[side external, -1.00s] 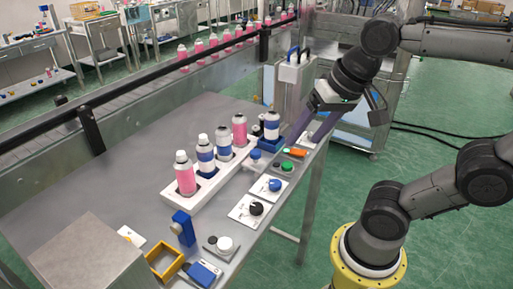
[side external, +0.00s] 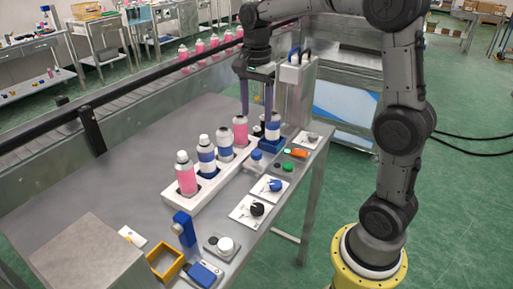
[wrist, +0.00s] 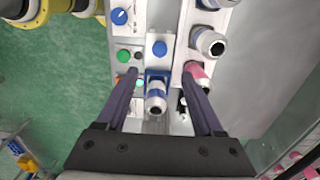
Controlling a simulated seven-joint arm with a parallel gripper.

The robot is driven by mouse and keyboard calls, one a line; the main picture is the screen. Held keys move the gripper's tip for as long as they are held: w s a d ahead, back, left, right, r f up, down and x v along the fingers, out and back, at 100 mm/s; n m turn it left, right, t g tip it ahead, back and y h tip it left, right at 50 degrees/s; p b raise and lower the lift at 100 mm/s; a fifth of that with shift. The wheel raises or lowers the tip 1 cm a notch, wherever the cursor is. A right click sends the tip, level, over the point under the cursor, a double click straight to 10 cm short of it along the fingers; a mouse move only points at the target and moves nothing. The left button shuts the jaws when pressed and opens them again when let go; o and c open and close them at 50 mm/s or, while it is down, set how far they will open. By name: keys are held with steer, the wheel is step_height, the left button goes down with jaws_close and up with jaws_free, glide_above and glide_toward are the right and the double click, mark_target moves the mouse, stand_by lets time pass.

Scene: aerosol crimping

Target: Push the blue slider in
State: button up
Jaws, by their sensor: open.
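The blue slider (side external: 270,145) appears to be the blue block at the right end of the bench, with an upright blue-and-white can (side external: 272,128) standing in it. In the wrist view the blue block (wrist: 157,73) shows behind the can's grey top (wrist: 156,98). My gripper (side external: 256,112) is open and empty, fingers pointing down, beside and above the can. In the wrist view my two fingers (wrist: 160,78) lie apart on either side of the can and block. I cannot tell whether they touch either.
A white rack (side external: 207,191) holds several pink and blue cans left of the slider. A white machine with blue handles (side external: 296,75) stands behind. A green button (side external: 288,167), an orange part (side external: 298,153) and a blue knob (side external: 274,185) lie along the front edge.

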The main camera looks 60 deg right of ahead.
mark_target(256, 152)
step_height(256, 152, down, 12)
steer(key=shift+f, duration=0.2)
stand_by(0.4)
jaws_close()
stand_by(1.2)
